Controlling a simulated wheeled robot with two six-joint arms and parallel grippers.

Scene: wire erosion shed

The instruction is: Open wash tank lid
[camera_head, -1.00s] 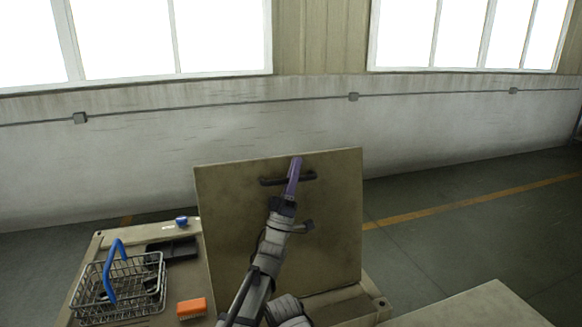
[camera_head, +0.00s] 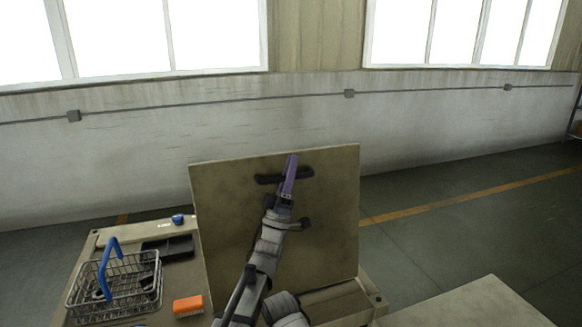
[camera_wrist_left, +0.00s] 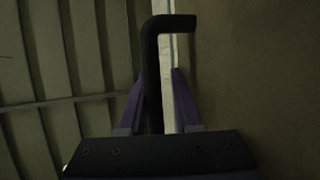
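The wash tank lid (camera_head: 225,220) stands raised, close to upright, as a tan-grey panel in the head view. Its dark bar handle (camera_head: 304,173) is near the top of the face toward me and also shows in the left wrist view (camera_wrist_left: 151,70). My left gripper (camera_head: 291,165), with purple fingers, reaches up in front of the lid at the handle. In the wrist view its fingers (camera_wrist_left: 160,95) stand on either side of the handle bar, with a visible gap on the right side. My right gripper is not in view.
A wire basket (camera_head: 138,296) with a blue handle, an orange block (camera_head: 188,305), a black tray (camera_head: 168,247) and a small blue cap (camera_head: 178,219) are on the surface left of the lid. A flat pale surface (camera_head: 480,306) lies at lower right. Open floor lies beyond.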

